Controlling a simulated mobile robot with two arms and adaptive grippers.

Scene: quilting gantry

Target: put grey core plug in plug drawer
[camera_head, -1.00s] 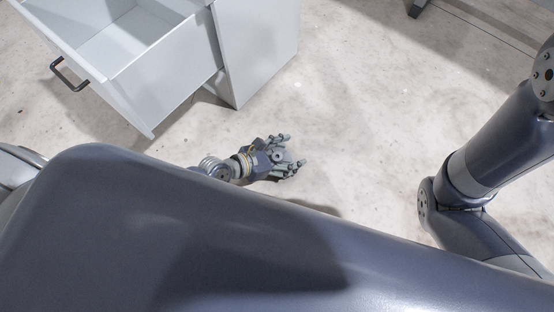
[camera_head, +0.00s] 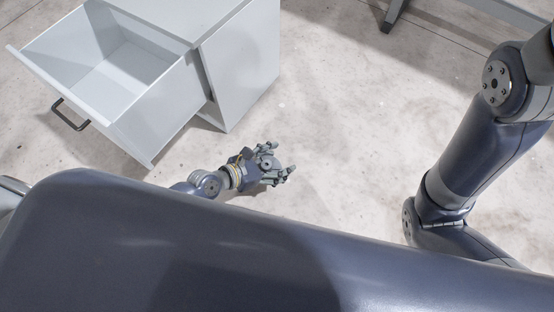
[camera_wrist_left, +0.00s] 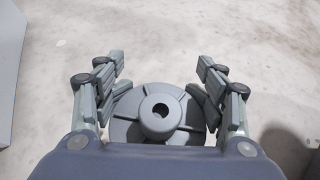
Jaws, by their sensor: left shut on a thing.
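The grey core plug (camera_wrist_left: 160,128) is a round ribbed disc with a raised hub and a centre hole. In the left wrist view it sits between the fingers of my left gripper (camera_wrist_left: 160,85), which is shut on it. In the head view my left gripper (camera_head: 281,170) is over the floor, to the right of and below the cabinet, with the plug hardly distinguishable there. The plug drawer (camera_head: 155,115) is pulled open at the upper left, its visible inside empty. My right gripper is out of view.
The light grey cabinet (camera_head: 243,75) stands behind the open drawer. A black handle (camera_head: 70,116) sticks out from the drawer front. A dark metal leg (camera_head: 393,14) stands at the top right. Concrete floor between is clear.

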